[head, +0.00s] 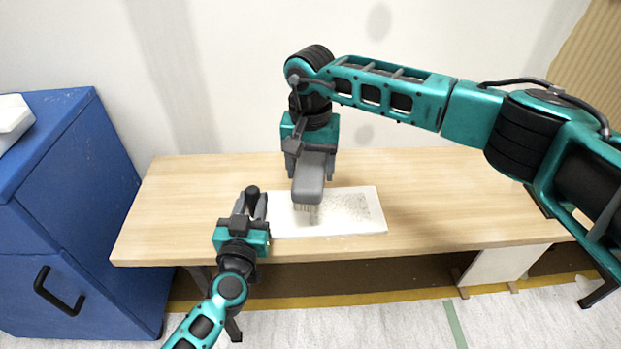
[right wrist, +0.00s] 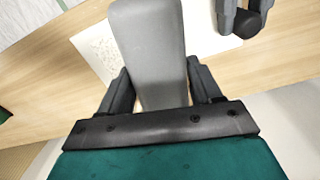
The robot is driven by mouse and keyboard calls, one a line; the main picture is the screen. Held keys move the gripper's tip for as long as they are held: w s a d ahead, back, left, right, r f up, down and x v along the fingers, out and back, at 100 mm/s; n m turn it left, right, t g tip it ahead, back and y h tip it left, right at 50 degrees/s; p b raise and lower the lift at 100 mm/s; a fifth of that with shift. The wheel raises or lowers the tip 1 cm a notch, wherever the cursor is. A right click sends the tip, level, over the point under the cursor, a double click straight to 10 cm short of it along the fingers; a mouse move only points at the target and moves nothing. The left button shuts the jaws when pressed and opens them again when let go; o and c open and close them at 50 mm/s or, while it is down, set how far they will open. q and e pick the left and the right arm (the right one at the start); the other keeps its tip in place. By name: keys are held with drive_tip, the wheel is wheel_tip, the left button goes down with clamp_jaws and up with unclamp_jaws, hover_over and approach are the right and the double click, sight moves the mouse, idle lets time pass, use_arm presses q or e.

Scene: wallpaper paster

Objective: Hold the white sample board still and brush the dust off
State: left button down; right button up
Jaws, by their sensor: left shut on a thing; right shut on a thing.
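The white sample board (head: 340,224) lies flat near the table's front edge, with dark dust specks (head: 362,206) over its middle and right. It also shows in part in the right wrist view (right wrist: 94,46). My left gripper (head: 254,204) is at the board's left end, shut on a black knob (head: 252,192); I cannot tell whether the knob is fixed to the board. My right gripper (head: 311,165) is shut on a grey brush (head: 308,180), bristles down over the board's left-middle part. I cannot tell whether the bristles touch it. The brush hides part of the board.
The wooden table (head: 450,200) is clear to the right of the board and at the left. A blue cabinet (head: 60,200) stands left of the table, with a white object (head: 12,118) on top. A wall (head: 230,80) is behind the table.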

use_arm(q)
drive_tip(key=shift+s+f, duration=0.15)
drive_tip(key=shift+f, duration=0.15)
use_arm(e)
wheel_tip(320, 180, down, 8)
drive_tip(key=d, duration=1.2)
drive_tip(key=shift+w+d, duration=0.1)
drive_tip(key=shift+d, duration=0.15)
drive_tip(key=shift+c, duration=0.5)
drive_tip(key=a, duration=1.2)
drive_tip(key=shift+a, duration=0.2)
wheel_tip(320, 180, up, 7)
drive_tip(key=shift+r, duration=0.7)
drive_tip(key=o, duration=0.6)
drive_tip(key=c, duration=0.5)
